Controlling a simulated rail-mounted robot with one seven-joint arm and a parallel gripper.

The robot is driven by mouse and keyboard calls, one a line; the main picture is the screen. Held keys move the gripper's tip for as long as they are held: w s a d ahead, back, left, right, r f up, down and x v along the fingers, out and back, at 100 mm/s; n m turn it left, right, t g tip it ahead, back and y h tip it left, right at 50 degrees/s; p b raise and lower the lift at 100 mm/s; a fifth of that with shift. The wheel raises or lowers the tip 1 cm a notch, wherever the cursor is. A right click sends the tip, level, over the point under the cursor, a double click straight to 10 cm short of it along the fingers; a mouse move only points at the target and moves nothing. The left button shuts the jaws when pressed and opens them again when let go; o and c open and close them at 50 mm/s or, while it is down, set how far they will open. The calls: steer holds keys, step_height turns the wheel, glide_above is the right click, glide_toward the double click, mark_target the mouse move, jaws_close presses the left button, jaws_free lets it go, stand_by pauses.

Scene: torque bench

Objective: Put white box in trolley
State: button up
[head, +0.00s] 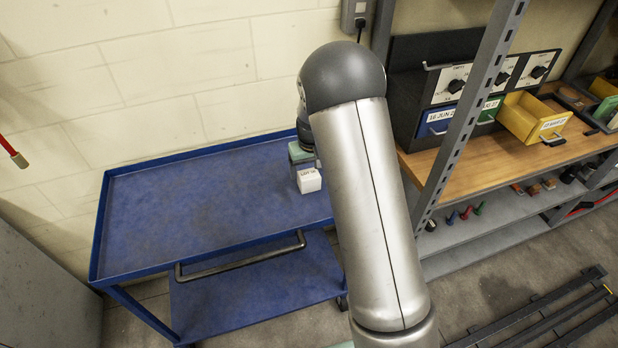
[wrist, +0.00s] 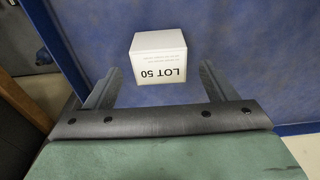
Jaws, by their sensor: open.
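The white box (head: 309,180) sits on the blue top tray of the trolley (head: 190,205), near its right end beside my arm. In the wrist view the white box (wrist: 158,57) shows its "LOT 50" label upside down, with blue tray surface around it. My gripper (wrist: 160,69) is open, one finger on each side of the box's near part, with visible gaps between fingers and box.
The rest of the trolley's top tray is bare, with a raised rim and a dark handle (head: 240,258) in front. To the right stand a metal shelf post (head: 470,110), a wooden shelf (head: 490,160) and an open yellow drawer (head: 533,117).

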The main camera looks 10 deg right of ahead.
mark_target(311, 177)
steer(key=r, duration=0.4)
steer(key=s+r, duration=0.1)
steer(key=r, duration=0.1)
steer(key=shift+d+r+b, duration=0.1)
steer(key=shift+r+b, duration=0.3)
steer(key=s+r, duration=0.4)
steer(key=s, duration=0.5)
steer(key=s+r, duration=0.5)
steer(key=s, duration=0.4)
steer(key=s+f+m, duration=0.1)
steer(key=s, duration=1.4)
steer(key=shift+s+a+g, duration=0.15)
steer(key=shift+a+g, duration=0.05)
steer(key=shift+g, duration=0.2)
